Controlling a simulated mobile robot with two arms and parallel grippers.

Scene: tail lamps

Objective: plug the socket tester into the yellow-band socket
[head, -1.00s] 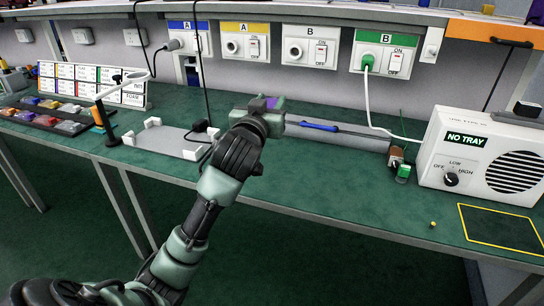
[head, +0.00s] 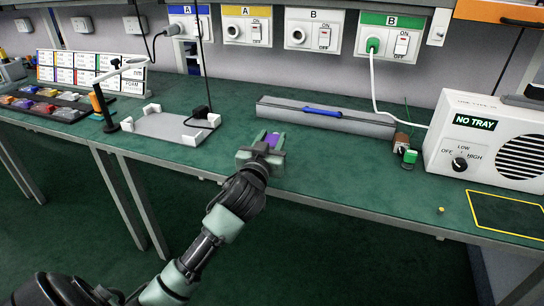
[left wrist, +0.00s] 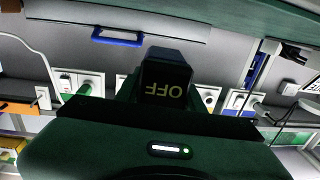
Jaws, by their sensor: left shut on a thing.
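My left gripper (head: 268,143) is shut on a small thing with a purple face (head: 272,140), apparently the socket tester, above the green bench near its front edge. In the left wrist view a dark block (left wrist: 165,78) marked "OFF" sits at the jaws; it looks like the held tester. The yellow-band socket (head: 233,31), labelled A, is on the back wall, with a round empty outlet and an ON/OFF switch. The gripper is well in front of it and below it, apart. The tester's plug side is hidden. My right gripper is not in view.
A grey box with a blue handle (head: 345,118) lies between the gripper and the wall. A black cable hangs between the blue-band socket (head: 187,27) and the yellow-band one. A plug fills the green-band socket (head: 390,40). A white-cornered tray (head: 165,127) is left; a radio-like box (head: 490,140) is right.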

